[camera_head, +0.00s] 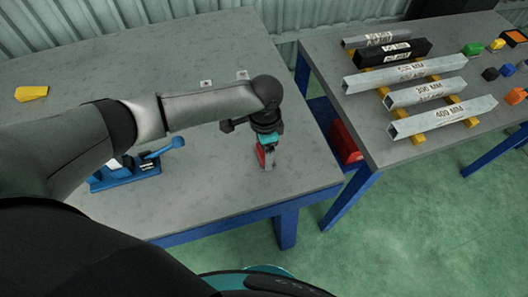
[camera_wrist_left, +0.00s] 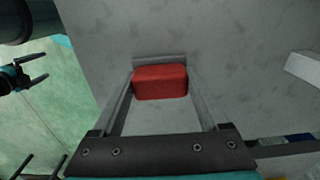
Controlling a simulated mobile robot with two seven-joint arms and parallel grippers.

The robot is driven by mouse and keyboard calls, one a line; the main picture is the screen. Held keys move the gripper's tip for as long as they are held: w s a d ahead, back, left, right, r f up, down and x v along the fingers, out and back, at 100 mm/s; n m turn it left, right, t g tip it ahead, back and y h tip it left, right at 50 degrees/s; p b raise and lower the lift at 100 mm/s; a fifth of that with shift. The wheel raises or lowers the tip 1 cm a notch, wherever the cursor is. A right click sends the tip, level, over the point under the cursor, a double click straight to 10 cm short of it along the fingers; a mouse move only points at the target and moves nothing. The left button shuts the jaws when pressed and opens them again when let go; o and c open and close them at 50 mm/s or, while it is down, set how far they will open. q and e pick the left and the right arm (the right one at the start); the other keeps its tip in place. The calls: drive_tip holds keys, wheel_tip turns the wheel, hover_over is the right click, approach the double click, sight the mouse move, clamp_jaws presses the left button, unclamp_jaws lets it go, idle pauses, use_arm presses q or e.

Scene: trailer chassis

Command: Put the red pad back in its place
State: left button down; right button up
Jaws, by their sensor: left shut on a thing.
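The red pad (camera_head: 260,157) is a small block with rounded edges. My left gripper (camera_head: 266,166) points down over the near right part of the grey table (camera_head: 215,190) and is shut on the pad. In the left wrist view the red pad (camera_wrist_left: 160,82) sits between the two fingertips of my left gripper (camera_wrist_left: 160,90). I cannot tell whether the pad touches the table. My right gripper (camera_wrist_left: 40,70) shows at the left edge of the left wrist view, over the green floor, with its two fingers apart and nothing between them.
A blue clamp-like tool (camera_head: 125,172) stands left on the table, partly behind my left arm. A yellow piece (camera_head: 31,93) lies at the far left. Two small light plates (camera_head: 242,75) lie farther back. A second table (camera_head: 370,128) on the right holds labelled metal bars (camera_head: 425,92) and coloured blocks.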

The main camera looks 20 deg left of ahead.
use_arm(q)
drive_tip(key=shift+f, duration=0.25)
drive_tip(key=shift+f, duration=0.2)
unclamp_jaws()
wheel_tip(320, 180, up, 12)
drive_tip(key=p, duration=0.3)
drive_tip(key=shift+r, duration=0.25)
drive_tip(key=shift+f, duration=0.1)
idle(0.3)
